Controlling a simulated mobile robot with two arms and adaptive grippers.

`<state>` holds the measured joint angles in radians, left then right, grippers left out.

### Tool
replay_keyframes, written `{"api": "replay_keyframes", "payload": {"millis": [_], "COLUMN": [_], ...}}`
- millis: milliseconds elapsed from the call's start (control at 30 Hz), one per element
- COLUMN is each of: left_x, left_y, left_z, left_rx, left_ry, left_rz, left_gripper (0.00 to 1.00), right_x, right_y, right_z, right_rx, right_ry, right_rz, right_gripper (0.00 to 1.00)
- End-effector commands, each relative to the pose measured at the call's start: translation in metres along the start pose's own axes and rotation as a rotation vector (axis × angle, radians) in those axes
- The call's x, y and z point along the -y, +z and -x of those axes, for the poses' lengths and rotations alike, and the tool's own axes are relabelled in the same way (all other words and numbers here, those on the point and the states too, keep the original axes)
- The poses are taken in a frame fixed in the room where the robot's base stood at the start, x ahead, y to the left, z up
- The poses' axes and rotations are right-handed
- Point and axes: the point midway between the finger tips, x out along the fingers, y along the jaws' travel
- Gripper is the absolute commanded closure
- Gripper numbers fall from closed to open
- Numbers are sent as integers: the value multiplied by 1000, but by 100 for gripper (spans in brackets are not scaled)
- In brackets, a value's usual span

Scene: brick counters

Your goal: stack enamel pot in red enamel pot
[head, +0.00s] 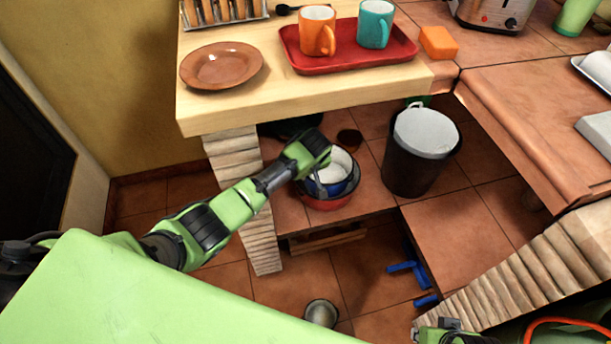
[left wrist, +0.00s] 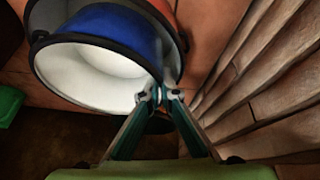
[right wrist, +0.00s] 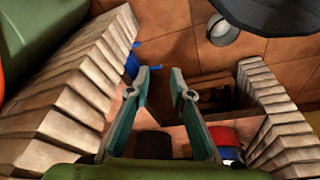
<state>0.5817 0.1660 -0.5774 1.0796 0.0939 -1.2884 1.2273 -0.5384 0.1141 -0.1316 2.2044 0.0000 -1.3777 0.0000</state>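The blue enamel pot (head: 347,186) with a white inside and dark rim sits at the mouth of the red enamel pot (head: 328,204), on the low shelf under the wooden counter. I cannot tell whether it rests on the bottom of the red pot. My left gripper (head: 318,186) reaches down to the blue pot's near side. In the left wrist view its fingertips (left wrist: 162,96) are closed on the blue pot's (left wrist: 112,28) rim, and the red pot (left wrist: 166,8) shows behind. My right gripper (right wrist: 161,80) is open and empty, away from the red pot (right wrist: 222,135).
A black bin (head: 408,168) with a grey lid stands right of the pots. The wooden counter (head: 205,112) overhangs them, with a brick support (head: 240,190) at left. A metal cup (head: 321,313) and blue pieces (head: 408,268) are lower down.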

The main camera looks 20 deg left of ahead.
Motion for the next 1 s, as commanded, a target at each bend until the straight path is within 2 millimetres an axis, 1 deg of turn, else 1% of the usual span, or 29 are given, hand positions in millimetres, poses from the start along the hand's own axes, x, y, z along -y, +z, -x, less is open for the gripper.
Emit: {"api": "replay_keyframes", "payload": {"millis": [100, 367, 767, 967, 1000], "left_x": [-1, -2, 0, 0, 1], "left_y": [1, 1, 5, 5, 6], "left_z": [-3, -3, -12, -14, -15], "left_rx": [-2, -2, -1, -2, 0], "left_ry": [5, 5, 4, 5, 2], "left_rz": [1, 1, 1, 0, 0], "left_gripper": [100, 100, 100, 100, 89], "right_x": [0, 0, -1, -1, -1], "right_y": [0, 0, -1, -4, -4], "right_z": [6, 6, 14, 23, 23], "right_rx": [-2, -1, -3, -14, -13], "right_ry": [1, 1, 1, 1, 1], "right_rz": [0, -1, -2, -2, -2], "right_gripper": [79, 79, 79, 79, 79]}}
